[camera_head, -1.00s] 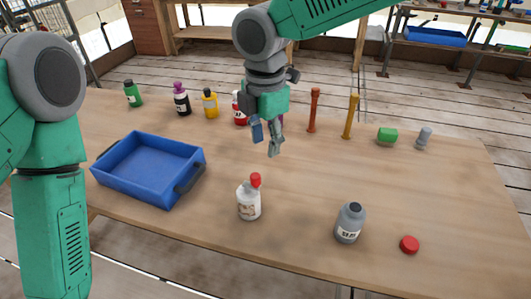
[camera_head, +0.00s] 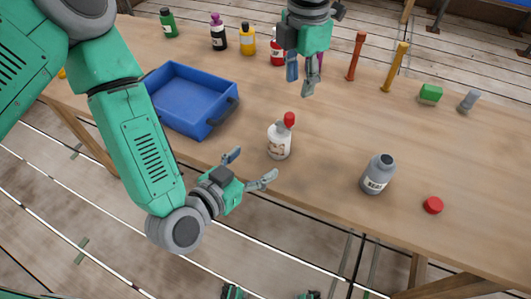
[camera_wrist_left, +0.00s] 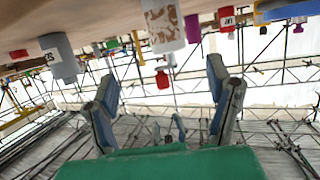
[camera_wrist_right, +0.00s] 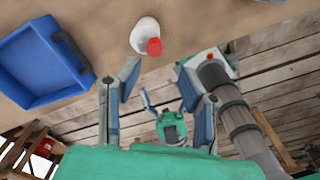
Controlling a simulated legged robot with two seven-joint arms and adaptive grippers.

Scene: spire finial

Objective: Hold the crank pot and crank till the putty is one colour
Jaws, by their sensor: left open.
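The crank pot (camera_head: 279,143), as I take it, is a white container with a mottled brown patch and a red top. It stands upright near the table's front edge, and also shows in the left wrist view (camera_wrist_left: 163,25) and right wrist view (camera_wrist_right: 144,33). My left gripper (camera_head: 250,167) is open and empty, just off the front edge, below and left of the pot in the head view. My right gripper (camera_head: 302,79) is open and empty above the table, beyond the pot. Neither touches the pot.
A blue tray (camera_head: 163,112) stands left of the pot. A grey bottle (camera_head: 378,174) and a red cap (camera_head: 433,205) are to the right. Several bottles, two upright rods, a green block (camera_head: 430,93) and a small grey piece (camera_head: 469,101) line the back.

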